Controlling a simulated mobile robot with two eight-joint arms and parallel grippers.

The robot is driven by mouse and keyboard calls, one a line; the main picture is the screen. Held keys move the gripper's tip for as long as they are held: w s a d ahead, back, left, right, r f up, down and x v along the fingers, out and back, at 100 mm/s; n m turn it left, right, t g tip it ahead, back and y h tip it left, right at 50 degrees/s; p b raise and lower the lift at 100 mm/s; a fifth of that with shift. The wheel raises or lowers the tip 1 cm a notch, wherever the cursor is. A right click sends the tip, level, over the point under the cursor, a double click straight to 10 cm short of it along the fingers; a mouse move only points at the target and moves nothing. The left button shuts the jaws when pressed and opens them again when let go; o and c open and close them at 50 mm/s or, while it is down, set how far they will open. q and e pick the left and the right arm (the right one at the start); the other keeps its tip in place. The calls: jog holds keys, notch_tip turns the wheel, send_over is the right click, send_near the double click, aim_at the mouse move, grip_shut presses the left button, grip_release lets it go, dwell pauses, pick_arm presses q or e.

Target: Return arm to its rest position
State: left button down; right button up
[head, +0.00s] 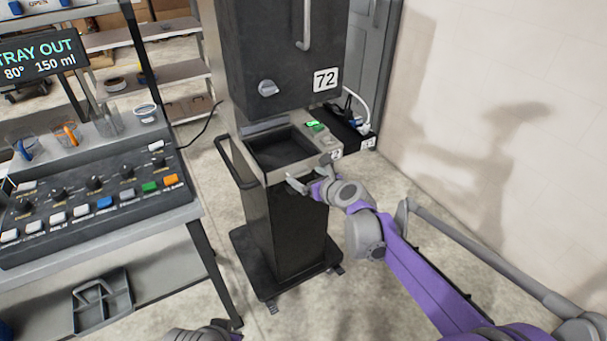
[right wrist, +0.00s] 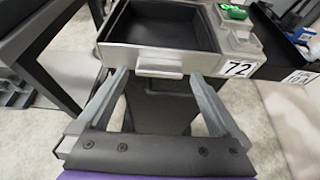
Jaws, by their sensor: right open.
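My right gripper (head: 309,173) is open and empty in front of the tray of the dark dispenser (head: 275,50) marked 72. In the right wrist view, its two fingers (right wrist: 158,78) point at the tray's small front handle (right wrist: 158,71), one to each side, with nothing held between them. The tray (head: 268,178) has a grey front and a dark, empty-looking hollow, and stands out from the dispenser. It also shows in the right wrist view (right wrist: 145,52). My right arm reaches in from the lower right.
A control panel (head: 90,210) with knobs and coloured buttons stands on a table at left, with glass beakers behind. A screen (head: 38,58) reads "TRAY OUT". A green-lit switch (head: 315,126) sits right of the tray. A pale wall (head: 500,90) bounds the right side.

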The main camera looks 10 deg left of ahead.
jog(key=v, duration=0.8)
jog(key=shift+s, duration=0.15)
jog(key=s+d+f+n+g+h+p, duration=0.1)
jog(key=s+d+n+h+p, duration=0.1)
jog(key=s+d+n, duration=0.4)
jog(key=s+d+f+n+g+h+p, duration=0.1)
jog(key=s+d+n+g+h+p, duration=0.1)
jog(key=s+d+n, duration=0.5)
jog(key=s+d+f+n+g+h+p, duration=0.1)
jog(key=s+d+n, duration=0.6)
jog(key=s+n, duration=0.8)
jog(key=s+g+h+p, duration=0.1)
jog(key=s+h+p, duration=0.1)
jog(key=s+p, duration=0.1)
jog(key=shift+s+f+n+h, duration=0.35)
jog(key=shift+s+n+h, duration=0.05)
jog(key=shift+s, duration=0.1)
